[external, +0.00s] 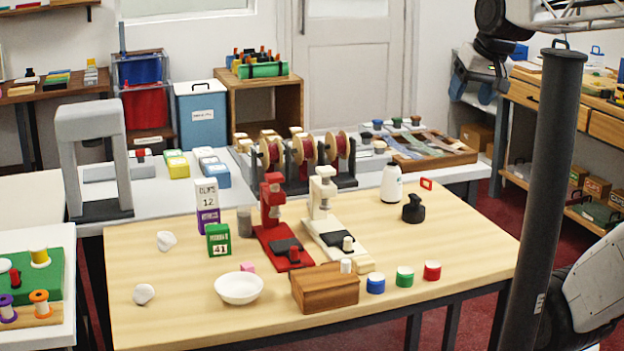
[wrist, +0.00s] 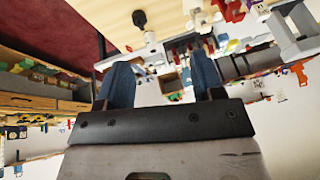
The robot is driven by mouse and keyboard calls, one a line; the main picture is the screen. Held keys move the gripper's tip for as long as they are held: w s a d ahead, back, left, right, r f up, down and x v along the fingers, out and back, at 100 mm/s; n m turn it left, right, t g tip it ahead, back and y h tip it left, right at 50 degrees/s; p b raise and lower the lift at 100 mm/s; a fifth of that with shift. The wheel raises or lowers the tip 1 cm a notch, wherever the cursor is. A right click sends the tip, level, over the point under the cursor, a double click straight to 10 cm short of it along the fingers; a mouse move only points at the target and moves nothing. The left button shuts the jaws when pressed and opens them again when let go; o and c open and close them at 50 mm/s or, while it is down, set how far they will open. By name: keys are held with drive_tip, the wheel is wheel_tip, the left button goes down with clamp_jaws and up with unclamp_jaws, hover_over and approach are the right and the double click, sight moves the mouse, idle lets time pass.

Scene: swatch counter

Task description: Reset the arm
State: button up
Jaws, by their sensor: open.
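My gripper (external: 473,88) is at the upper right of the external view, raised beyond the wooden table's right side, in front of the wooden shelving. Its two blue fingers point down and left there. In the wrist view my gripper (wrist: 162,78) has its blue fingers spread apart with nothing held between them. The wrist view is tilted, with the room appearing roughly upside down. Parts of my arm show at the right of the external view, partly cut off by the frame edge.
The wooden table (external: 190,310) holds a red press (external: 270,215), a cream press (external: 322,200), a white bowl (external: 239,288), a wooden box (external: 325,289) and several small coloured pots. A dark post (external: 540,200) stands at the right. Shelving (external: 540,95) stands behind my gripper.

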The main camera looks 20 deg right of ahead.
drive_tip(key=shift+s+d+n+t+h, duration=0.55)
drive_tip(key=shift+s+d, duration=0.65)
drive_tip(key=shift+s, duration=0.8)
wheel_tip(320, 180, down, 9)
drive_tip(key=g, duration=0.3)
drive_tip(key=shift+w+d+f, duration=0.2)
drive_tip(key=shift+w+d, duration=0.15)
drive_tip(key=shift+w, duration=0.1)
